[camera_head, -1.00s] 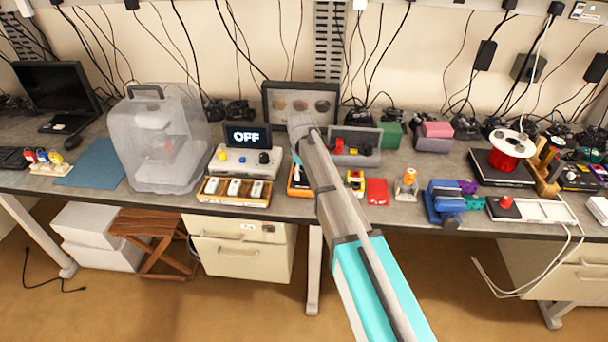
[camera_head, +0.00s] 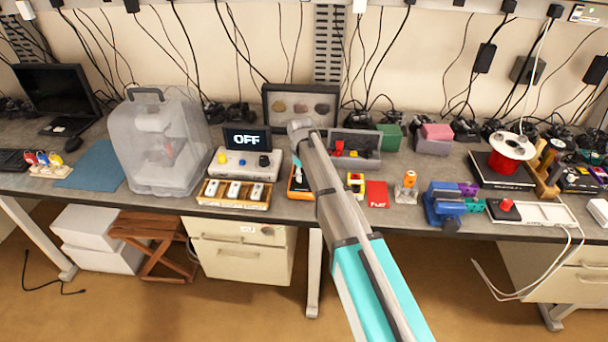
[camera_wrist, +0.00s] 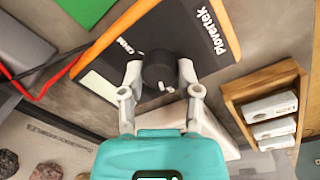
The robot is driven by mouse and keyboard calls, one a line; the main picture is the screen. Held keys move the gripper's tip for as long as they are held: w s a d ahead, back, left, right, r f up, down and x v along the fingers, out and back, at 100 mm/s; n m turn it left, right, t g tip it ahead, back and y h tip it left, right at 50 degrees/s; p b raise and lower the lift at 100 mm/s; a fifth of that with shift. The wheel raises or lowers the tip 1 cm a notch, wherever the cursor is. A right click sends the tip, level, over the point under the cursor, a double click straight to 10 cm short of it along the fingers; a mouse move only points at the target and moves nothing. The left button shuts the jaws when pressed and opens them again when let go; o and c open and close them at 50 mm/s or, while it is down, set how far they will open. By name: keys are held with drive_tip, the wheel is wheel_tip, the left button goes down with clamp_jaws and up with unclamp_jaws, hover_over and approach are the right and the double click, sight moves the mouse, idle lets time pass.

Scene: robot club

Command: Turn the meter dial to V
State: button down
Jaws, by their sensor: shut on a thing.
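The meter (camera_wrist: 190,35) is a black slab with an orange edge and the word "Plovertek" in the wrist view. Its round black dial (camera_wrist: 158,66) sits between the two fingertips of my gripper (camera_wrist: 159,75), which is shut on it from both sides. The dial's markings and pointer cannot be read. In the camera_head view, the meter (camera_head: 299,190) is a small orange and black shape on the bench, partly hidden by my arm.
A grey console (camera_head: 237,163) with a screen reading "OFF" (camera_head: 247,139) stands left of the meter. A wooden switch box (camera_head: 234,204) is in front of it. Red and black leads (camera_wrist: 45,85) run beside the meter.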

drive_tip(key=m, duration=0.8)
drive_tip(key=shift+m, duration=0.3)
idle(0.4)
drive_tip(key=shift+c, duration=1.5)
unclamp_jaws()
drive_tip(key=shift+s, duration=0.15)
